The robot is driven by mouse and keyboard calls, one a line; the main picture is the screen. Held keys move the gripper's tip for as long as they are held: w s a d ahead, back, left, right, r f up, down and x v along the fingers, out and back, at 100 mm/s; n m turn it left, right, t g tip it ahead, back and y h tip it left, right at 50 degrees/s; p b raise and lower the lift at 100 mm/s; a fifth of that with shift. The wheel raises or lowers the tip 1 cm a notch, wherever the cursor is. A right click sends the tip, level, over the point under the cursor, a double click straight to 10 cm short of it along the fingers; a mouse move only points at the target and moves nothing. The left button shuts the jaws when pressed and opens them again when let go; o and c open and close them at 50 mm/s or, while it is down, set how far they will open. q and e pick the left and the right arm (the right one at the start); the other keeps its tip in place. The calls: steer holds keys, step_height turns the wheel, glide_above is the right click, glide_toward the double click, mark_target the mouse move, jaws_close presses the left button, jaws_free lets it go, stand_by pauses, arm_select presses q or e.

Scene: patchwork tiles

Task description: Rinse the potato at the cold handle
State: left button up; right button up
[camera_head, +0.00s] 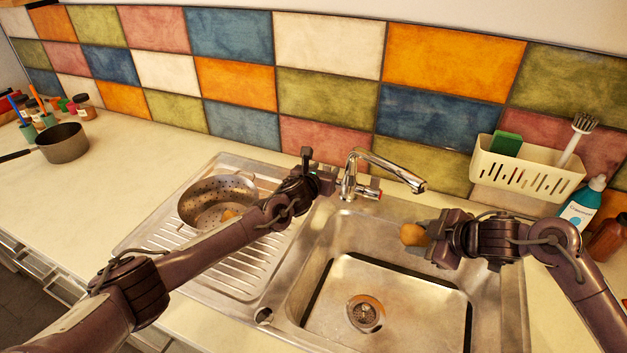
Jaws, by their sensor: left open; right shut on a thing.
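The brown potato (411,235) is held in my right gripper (428,240), above the right part of the sink basin (390,308) and below the spout end. The chrome faucet (385,160) stands behind the basin, its spout pointing right. No water stream shows. A red-marked handle (368,193) is on the faucet's right side. My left gripper (325,178) is open at the faucet's left side. It covers that side, so the cold handle is hidden and I cannot tell whether the gripper touches it.
A metal colander (205,190) with a brown item inside stands on the drainboard (235,270). A white caddy (525,175) with a sponge and brush is at back right, beside a blue bottle (580,208). A saucepan (63,143) is far left. The left counter is mostly clear.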

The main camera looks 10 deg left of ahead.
arm_select(q)
steer(key=v, duration=0.9)
steer(key=shift+s, duration=0.2)
steer(key=shift+a+r, duration=0.1)
steer(key=shift+r+p, duration=1.1)
steer(key=shift+r, duration=0.05)
arm_select(e)
steer(key=s+d, duration=0.2)
steer(key=s, duration=0.5)
steer(key=shift+s+d, duration=0.3)
steer(key=shift+d, duration=0.1)
arm_select(q)
step_height(320, 180, up, 5)
steer(key=p, duration=0.4)
steer(key=shift+f+p, duration=0.2)
steer(key=shift+p, duration=0.1)
arm_select(e)
steer(key=s+d+r, duration=0.1)
steer(key=s+r, duration=0.3)
steer(key=shift+s+d, duration=0.35)
steer(key=shift+d, duration=0.05)
